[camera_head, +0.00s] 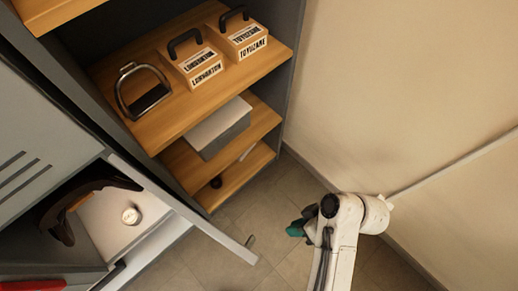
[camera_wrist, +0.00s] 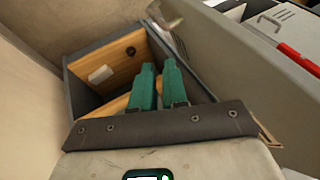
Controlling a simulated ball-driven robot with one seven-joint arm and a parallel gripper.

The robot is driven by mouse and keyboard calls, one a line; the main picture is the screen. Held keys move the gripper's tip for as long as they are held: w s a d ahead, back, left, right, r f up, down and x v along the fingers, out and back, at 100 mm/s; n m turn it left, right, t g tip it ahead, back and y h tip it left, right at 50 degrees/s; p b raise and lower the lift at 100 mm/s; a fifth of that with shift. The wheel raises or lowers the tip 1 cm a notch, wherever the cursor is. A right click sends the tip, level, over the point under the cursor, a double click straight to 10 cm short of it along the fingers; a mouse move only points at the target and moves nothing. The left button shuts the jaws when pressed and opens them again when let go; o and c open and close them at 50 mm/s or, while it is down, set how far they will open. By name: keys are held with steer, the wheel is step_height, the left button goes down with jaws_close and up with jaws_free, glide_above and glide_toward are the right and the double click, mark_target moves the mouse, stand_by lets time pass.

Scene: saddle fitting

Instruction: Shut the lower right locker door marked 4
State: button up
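The lower right locker door (camera_head: 165,198) stands swung open in the head view, seen along its top edge. Its free end, with a small handle (camera_head: 250,241), juts out over the floor. No number 4 shows. In the wrist view the door is the grey panel (camera_wrist: 235,55) to the right of my fingers. My gripper (camera_head: 302,225) is beyond the door's free end, to its right, with a gap between them in the head view. In the wrist view my gripper's teal fingers (camera_wrist: 160,70) stand slightly apart, with nothing between them.
The open locker compartment holds a dark curved item (camera_head: 75,205) and a small round white thing (camera_head: 131,216). An open wooden shelf unit (camera_head: 225,88) stands behind the door, holding a stirrup (camera_head: 142,92), boxes and a grey case. A wall (camera_head: 410,90) bounds the right side.

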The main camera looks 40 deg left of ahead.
steer(key=a+n+g, duration=0.1)
steer(key=n, duration=0.1)
steer(key=a+r+n, duration=0.1)
steer(key=a, duration=0.1)
steer(key=shift+s+n+g+h+p, duration=0.2)
steer(key=shift+n+g+h+p, duration=0.15)
steer(key=shift+n+g+h, duration=0.05)
jaws_close()
steer(key=s+a+f+n+p, duration=0.1)
steer(key=s+a+f, duration=0.1)
steer(key=s+f, duration=0.6)
steer(key=shift+s+a+p, duration=0.4)
steer(key=shift+s, duration=0.4)
steer(key=shift+f, duration=0.1)
